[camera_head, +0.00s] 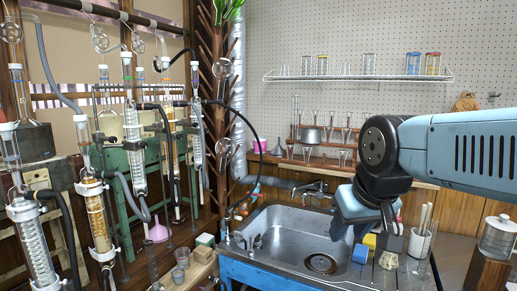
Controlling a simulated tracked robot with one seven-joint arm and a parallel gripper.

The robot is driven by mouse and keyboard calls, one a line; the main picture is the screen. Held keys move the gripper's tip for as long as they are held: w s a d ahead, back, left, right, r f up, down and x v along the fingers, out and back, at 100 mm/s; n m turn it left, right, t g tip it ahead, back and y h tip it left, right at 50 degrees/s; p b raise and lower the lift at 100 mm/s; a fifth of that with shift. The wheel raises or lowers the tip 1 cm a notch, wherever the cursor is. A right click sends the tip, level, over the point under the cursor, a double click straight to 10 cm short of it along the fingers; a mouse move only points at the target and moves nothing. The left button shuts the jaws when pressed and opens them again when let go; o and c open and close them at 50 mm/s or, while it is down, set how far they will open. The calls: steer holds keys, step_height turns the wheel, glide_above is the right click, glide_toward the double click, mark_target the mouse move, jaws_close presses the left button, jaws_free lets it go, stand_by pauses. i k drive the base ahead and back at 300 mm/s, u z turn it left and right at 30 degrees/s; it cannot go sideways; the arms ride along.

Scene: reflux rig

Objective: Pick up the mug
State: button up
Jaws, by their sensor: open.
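No thing is plainly a mug in this view. A white cup (418,244) with brushes or sticks standing in it is at the sink's right edge, the nearest mug-like thing on the counter. My gripper (388,228) hangs down from my blue arm over the right side of the sink, to the left of the white cup and apart from the metal vessel. It is open; its fingers are small and partly hidden, and I see nothing held.
A steel sink (290,240) with a tap (317,187) lies below my arm. A yellow-blue sponge (361,252) is by its right edge. Glass reflux apparatus (95,215) crowds the left. A wire shelf (355,77) with glassware hangs on the pegboard. A lidded jar (499,237) is far right.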

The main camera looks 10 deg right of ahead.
mark_target(263, 140)
steer(key=z, duration=0.05)
steer(key=i, duration=0.9)
steer(key=u, duration=0.1)
